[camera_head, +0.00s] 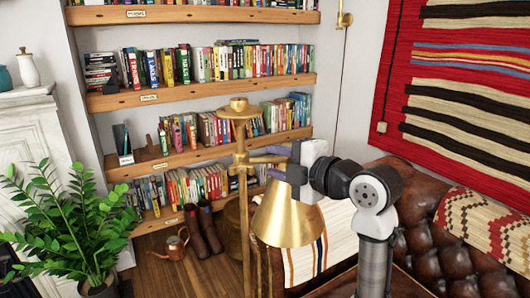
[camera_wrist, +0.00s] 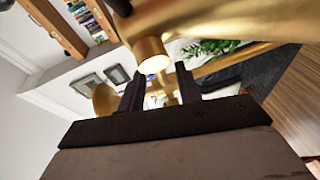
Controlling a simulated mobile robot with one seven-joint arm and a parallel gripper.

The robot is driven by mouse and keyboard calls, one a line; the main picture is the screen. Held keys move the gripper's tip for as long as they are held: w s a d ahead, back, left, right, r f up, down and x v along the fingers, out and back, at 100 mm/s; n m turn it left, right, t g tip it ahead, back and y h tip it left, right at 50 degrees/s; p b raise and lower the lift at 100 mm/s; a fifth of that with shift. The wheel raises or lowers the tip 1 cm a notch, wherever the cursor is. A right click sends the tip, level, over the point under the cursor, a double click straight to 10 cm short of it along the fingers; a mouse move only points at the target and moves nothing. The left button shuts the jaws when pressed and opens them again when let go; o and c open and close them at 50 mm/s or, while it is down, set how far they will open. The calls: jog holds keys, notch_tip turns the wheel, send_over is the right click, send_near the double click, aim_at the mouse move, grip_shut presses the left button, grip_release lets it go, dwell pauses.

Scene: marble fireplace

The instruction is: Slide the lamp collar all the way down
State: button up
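The brass floor lamp has an upright pole (camera_head: 241,213) with a flared cap (camera_head: 239,107) on top. The lamp collar (camera_head: 241,165) is around the pole, well below the cap. A short brass piece reaches from the collar toward my gripper (camera_head: 276,162). A conical brass shade (camera_head: 284,216) hangs below the gripper. In the wrist view, my gripper (camera_wrist: 161,90) has its two dark fingers apart, with a narrow brass part between them. I cannot tell whether either finger touches it. A brass cylinder (camera_wrist: 150,52) fills the space just beyond the fingers.
Wooden bookshelves (camera_head: 190,89) stand behind the lamp. A leafy plant (camera_head: 75,225) is at the left, and boots (camera_head: 205,230) and a copper watering can (camera_head: 172,244) are on the floor. A brown leather sofa (camera_head: 455,262) with blankets is at the right.

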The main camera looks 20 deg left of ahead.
aim_at(273, 161)
jog(key=shift+p+x, duration=0.4)
jog(key=shift+x, duration=1.6)
grip_shut()
